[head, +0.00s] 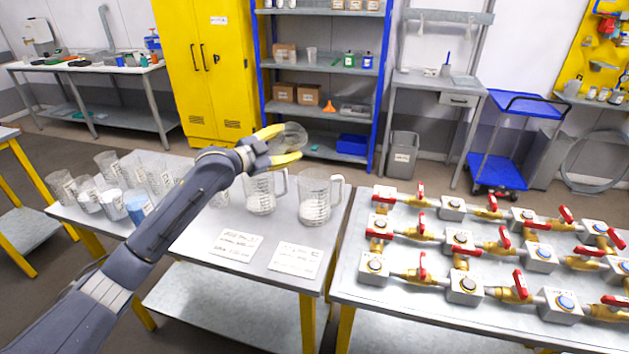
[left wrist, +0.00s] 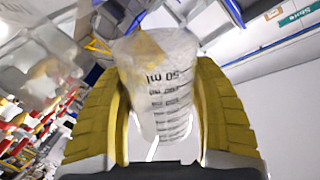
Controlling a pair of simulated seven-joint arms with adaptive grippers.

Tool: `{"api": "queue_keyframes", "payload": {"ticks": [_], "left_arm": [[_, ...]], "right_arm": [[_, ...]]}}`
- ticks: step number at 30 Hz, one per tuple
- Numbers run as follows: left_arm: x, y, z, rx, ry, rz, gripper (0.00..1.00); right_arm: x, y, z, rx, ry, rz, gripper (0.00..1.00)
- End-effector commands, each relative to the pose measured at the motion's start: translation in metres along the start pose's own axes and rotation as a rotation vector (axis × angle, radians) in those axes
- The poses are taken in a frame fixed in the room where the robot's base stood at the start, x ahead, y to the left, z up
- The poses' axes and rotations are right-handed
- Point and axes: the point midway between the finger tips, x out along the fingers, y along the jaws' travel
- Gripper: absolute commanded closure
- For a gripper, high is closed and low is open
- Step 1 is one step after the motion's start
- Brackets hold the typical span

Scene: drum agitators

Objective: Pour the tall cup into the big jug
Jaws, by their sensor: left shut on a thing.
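My left gripper (head: 285,145) is shut on a clear graduated cup (head: 295,135), held in the air above the back of the left table. In the left wrist view the cup (left wrist: 165,95) sits between the yellow fingers, with black markings reading 50 ml. The cup looks tilted in the head view; its contents are hard to tell. A large clear jug (head: 314,200) with a handle stands upright below and right of the gripper, with pale material low inside. My right gripper is not in view.
Several clear cups (head: 107,165) stand at the left of the table (head: 200,245), one holding blue material (head: 137,205). Two printed sheets (head: 296,259) lie in front of the jugs. A second table with brass valves and red levers (head: 465,245) stands right, across a gap.

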Motion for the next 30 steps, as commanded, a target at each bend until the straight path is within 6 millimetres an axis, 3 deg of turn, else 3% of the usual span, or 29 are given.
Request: {"api": "queue_keyframes", "payload": {"ticks": [2, 15, 30], "left_arm": [[-0.002, -0.008, -0.007, -0.061, 0.014, -0.001, 0.8], [-0.009, -0.042, 0.0, -0.557, 0.117, -0.002, 0.8], [-0.011, -0.05, -0.001, -0.695, 0.147, -0.002, 0.8]], "right_arm": [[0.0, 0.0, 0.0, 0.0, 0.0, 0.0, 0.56], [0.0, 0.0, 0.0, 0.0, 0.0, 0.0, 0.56], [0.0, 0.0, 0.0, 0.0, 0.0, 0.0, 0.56]]}}
